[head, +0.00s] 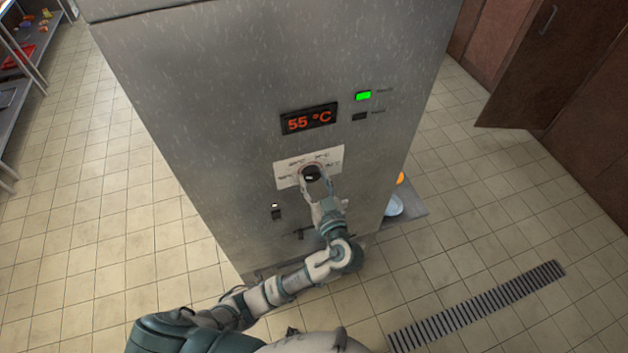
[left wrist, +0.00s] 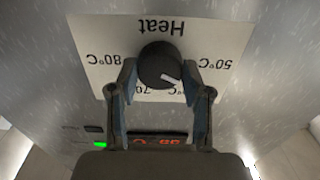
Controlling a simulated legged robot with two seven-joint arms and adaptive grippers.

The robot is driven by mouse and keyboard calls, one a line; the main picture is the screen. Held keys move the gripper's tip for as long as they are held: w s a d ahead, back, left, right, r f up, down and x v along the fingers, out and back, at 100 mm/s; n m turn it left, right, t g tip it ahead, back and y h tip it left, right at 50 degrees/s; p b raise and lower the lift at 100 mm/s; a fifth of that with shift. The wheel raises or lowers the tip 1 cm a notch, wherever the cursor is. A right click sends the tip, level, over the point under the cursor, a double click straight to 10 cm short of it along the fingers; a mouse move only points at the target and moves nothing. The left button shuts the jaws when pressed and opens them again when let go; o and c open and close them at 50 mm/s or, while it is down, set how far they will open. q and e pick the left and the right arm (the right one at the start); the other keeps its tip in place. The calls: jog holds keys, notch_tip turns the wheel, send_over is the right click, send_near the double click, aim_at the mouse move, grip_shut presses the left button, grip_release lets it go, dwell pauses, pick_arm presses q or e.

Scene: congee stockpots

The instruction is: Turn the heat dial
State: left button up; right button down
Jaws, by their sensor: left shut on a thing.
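The black round heat dial (head: 311,172) sits on a white label plate (head: 283,170) on the front of a steel cabinet. It also shows in the left wrist view (left wrist: 159,62), where the plate (left wrist: 223,42) appears upside down with "Heat", 50°C, 80°C and a partly hidden 70. The dial's white mark points down and slightly right in that view, away from the 80°C label. My left gripper (head: 314,183) is at the dial, its two fingers (left wrist: 160,80) shut on the dial from both sides. My right gripper is not in view.
A display (head: 309,119) above the dial reads 55 °C in red. A green light (head: 363,96) is lit beside it. A small switch (head: 276,213) is below left. A shelf rack (head: 20,50) stands far left, and a floor grate (head: 480,305) lies at right.

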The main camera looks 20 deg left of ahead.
pick_arm(q)
jog(key=shift+d, duration=0.2)
jog(key=shift+a, duration=0.3)
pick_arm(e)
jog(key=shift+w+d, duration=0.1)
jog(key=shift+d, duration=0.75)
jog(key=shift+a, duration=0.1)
